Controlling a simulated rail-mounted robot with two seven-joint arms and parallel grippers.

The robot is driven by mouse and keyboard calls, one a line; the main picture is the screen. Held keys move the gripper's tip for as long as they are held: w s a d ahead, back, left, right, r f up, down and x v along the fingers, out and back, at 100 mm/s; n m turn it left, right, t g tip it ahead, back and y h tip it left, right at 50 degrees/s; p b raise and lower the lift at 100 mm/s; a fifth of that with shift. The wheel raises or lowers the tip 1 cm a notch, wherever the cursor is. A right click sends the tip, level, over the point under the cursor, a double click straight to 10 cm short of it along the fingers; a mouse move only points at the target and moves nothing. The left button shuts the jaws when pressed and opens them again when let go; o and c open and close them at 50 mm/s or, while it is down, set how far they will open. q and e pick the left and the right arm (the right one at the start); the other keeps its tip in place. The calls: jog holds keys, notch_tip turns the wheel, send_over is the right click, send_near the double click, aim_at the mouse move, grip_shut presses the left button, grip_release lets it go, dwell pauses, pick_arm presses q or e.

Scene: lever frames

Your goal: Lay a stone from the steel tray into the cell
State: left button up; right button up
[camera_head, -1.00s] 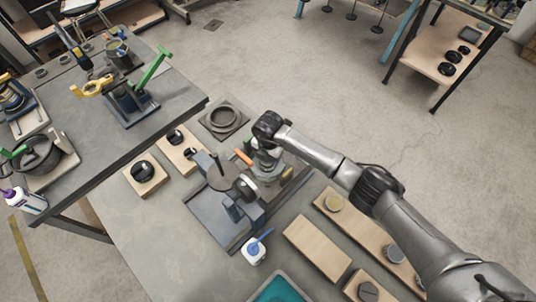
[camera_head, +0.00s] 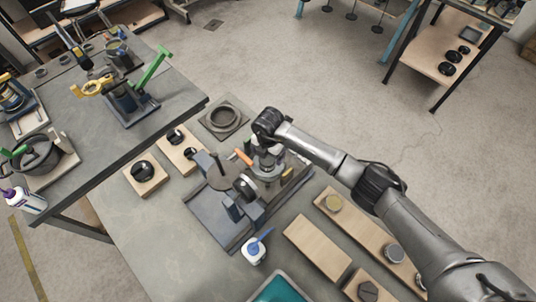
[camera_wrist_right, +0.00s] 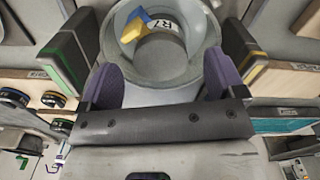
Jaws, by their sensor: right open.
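My right gripper (camera_head: 264,172) points down over the dark fixture on the near bench, at the end of the arm from the lower right. In the right wrist view its two purple-padded fingers (camera_wrist_right: 166,80) stand apart, open. A round grey cup-like part (camera_wrist_right: 163,47) labelled R7 lies just ahead of them, with a blue-and-yellow piece (camera_wrist_right: 137,25) at its upper left. A flat grey metal tray-like base (camera_head: 226,222) lies under the fixture; I cannot tell if it is the steel tray. No stone or cell can be surely picked out. My left gripper is not in view.
Wooden blocks with black knobs (camera_head: 145,178) stand left of the fixture. A grey ring on a square plate (camera_head: 223,116) is behind it. A small white bottle with a blue top (camera_head: 255,250), a bare wooden board (camera_head: 318,247) and a teal-lined tray (camera_head: 283,290) are in front.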

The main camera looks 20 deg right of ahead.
notch_tip(320, 180, up, 12)
dwell(0.5)
jog(key=shift+r, duration=0.1)
